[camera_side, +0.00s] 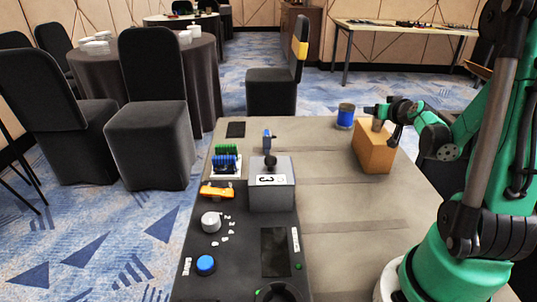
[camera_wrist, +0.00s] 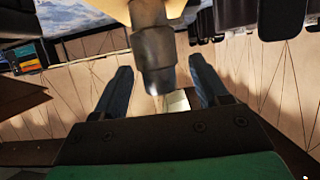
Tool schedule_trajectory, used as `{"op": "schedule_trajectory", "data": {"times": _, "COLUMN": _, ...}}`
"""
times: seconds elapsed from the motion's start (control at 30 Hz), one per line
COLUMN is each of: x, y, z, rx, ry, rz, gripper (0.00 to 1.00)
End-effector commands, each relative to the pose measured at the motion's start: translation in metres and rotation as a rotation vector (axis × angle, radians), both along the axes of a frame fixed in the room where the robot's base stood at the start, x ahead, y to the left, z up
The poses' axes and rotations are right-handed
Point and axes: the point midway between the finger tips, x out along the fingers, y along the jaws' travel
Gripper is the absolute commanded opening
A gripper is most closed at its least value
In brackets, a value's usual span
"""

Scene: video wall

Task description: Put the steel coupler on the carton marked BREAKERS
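The steel coupler (camera_wrist: 155,58) is a stepped grey metal cylinder. In the wrist view, which is upside down, it lies between my gripper's (camera_wrist: 161,78) two blue fingers, with a visible gap beside the fingers. Its far end meets a tan surface at the top edge, which looks like the carton's top. In the side view the tan carton (camera_side: 374,154) stands at the table's right, with my gripper (camera_side: 374,111) just above it. The coupler is small and partly hidden there. No BREAKERS marking is readable.
A blue can (camera_side: 346,116) stands just left of the carton. A grey box marked C3 (camera_side: 272,194) with a black lever, a blue-green breaker block (camera_side: 226,163) and an orange tool (camera_side: 217,192) are at the left. The table's middle right (camera_side: 345,215) is clear.

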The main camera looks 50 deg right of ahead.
Motion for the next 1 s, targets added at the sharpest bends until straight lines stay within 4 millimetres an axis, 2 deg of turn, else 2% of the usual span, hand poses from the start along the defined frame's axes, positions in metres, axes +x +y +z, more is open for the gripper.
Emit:
{"op": "schedule_trajectory", "data": {"times": 0.27, "x": -0.001, "y": 0.001, "z": 0.004, "rx": 0.0, "ry": 0.0, "rz": 0.0, "gripper": 0.67}}
{"op": "schedule_trajectory", "data": {"times": 1.0, "x": -0.057, "y": 0.056, "z": 0.037, "rx": 0.001, "ry": 0.0, "rz": -0.001, "gripper": 0.67}}
